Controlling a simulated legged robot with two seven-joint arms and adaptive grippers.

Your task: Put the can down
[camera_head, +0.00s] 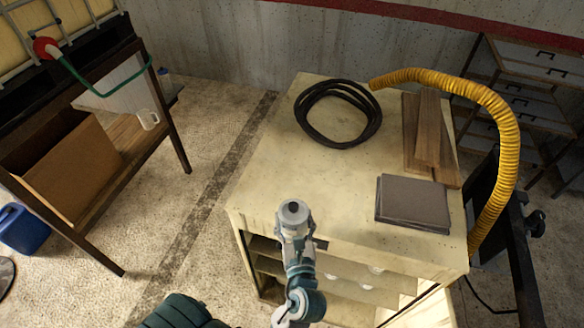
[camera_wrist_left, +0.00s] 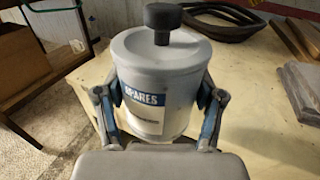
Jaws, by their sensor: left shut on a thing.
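The can (camera_head: 293,213) is a light grey canister with a black knob on its lid. In the left wrist view the can (camera_wrist_left: 160,85) is upright and shows a blue and white label reading "SPARES". My left gripper (camera_head: 296,236) is shut on the can, with one finger on each side of its body. In the head view the can shows against the front edge of the cream workbench (camera_head: 270,180). I cannot tell whether its base touches the top, as its lower part is hidden. My right gripper is not in view.
A coiled black hose (camera_head: 338,140) lies at the back of the bench top. Wooden planks (camera_head: 428,135) and a stack of grey sheets (camera_head: 412,202) are on the right. A yellow ribbed hose (camera_head: 510,150) arches over the right edge. The middle and left of the top are clear.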

